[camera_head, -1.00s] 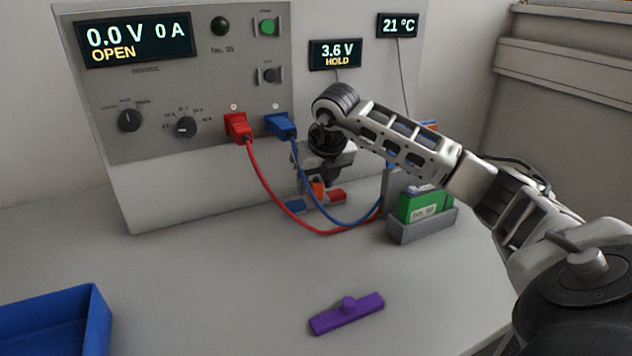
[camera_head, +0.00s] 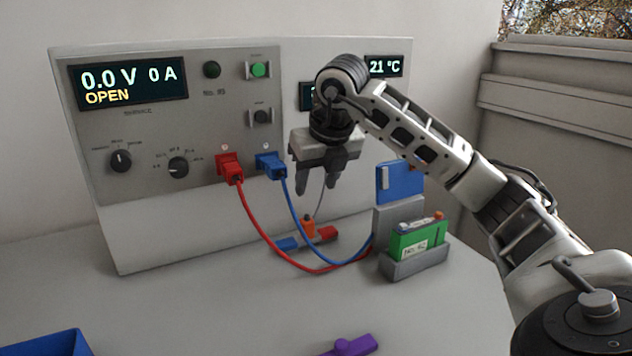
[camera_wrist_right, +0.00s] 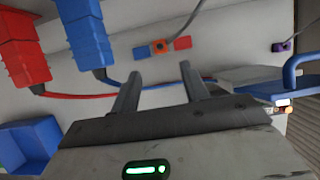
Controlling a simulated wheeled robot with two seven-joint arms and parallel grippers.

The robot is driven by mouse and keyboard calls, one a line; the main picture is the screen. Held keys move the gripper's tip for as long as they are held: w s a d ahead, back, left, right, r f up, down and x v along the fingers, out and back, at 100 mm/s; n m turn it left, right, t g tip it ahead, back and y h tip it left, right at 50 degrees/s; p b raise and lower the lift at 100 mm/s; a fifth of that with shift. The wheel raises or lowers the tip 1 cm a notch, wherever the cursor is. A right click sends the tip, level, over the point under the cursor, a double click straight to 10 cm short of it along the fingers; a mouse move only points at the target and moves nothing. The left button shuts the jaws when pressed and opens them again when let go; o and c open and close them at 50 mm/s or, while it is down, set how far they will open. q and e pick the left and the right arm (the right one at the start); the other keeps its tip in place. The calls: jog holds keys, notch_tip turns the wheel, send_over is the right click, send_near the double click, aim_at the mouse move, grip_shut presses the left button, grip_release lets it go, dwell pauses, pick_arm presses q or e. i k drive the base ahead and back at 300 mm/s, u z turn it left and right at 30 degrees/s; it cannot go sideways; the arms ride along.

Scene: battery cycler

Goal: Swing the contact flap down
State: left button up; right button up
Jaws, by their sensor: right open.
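The contact flap (camera_head: 399,183) is a blue plate standing raised at the top of a grey post, above and behind the green battery (camera_head: 418,240). The battery sits in a grey cradle (camera_head: 418,266). In the right wrist view the flap (camera_wrist_right: 292,75) shows at the right edge, partly cut off. My right gripper (camera_head: 315,192) points down, open and empty, to the left of the flap and apart from it. Its two fingers are spread in the right wrist view (camera_wrist_right: 158,75). My left gripper is out of view.
Red (camera_head: 230,167) and blue (camera_head: 271,164) plugs sit in the cycler panel, their cables looping to the cradle. An orange piece (camera_head: 308,226) with a thin cable stands between blue and red pads. A purple handle (camera_head: 350,346) and blue bin (camera_head: 45,344) are at the front.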

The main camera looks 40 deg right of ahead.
aim_at(398, 179)
jog(key=k, duration=1)
